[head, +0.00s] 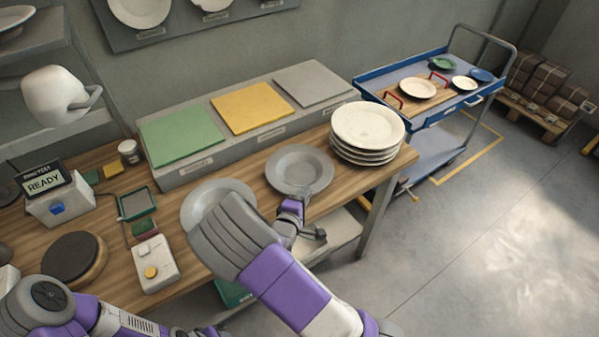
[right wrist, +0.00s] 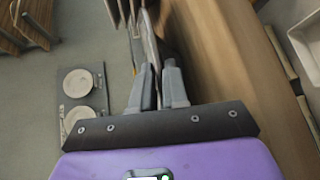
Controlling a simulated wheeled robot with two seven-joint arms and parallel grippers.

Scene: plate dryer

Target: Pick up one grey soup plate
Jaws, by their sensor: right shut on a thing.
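A grey soup plate (head: 298,166) shows in the head view near the front edge of the wooden table. My right gripper (head: 303,195) is shut on its near rim. In the right wrist view a thin grey plate (right wrist: 151,45) shows edge-on between the fingers of my right gripper (right wrist: 158,68). I cannot tell whether the plate touches the table. A second grey plate (head: 205,199) lies to the left, partly hidden by my right arm. My left arm shows at the lower left of the head view, but its gripper is not in view.
A stack of several white plates (head: 367,127) stands close to the right of the held plate. Behind are green (head: 181,135), yellow (head: 252,107) and grey (head: 314,83) pads on a raised ledge. A blue trolley (head: 385,85) stands beyond.

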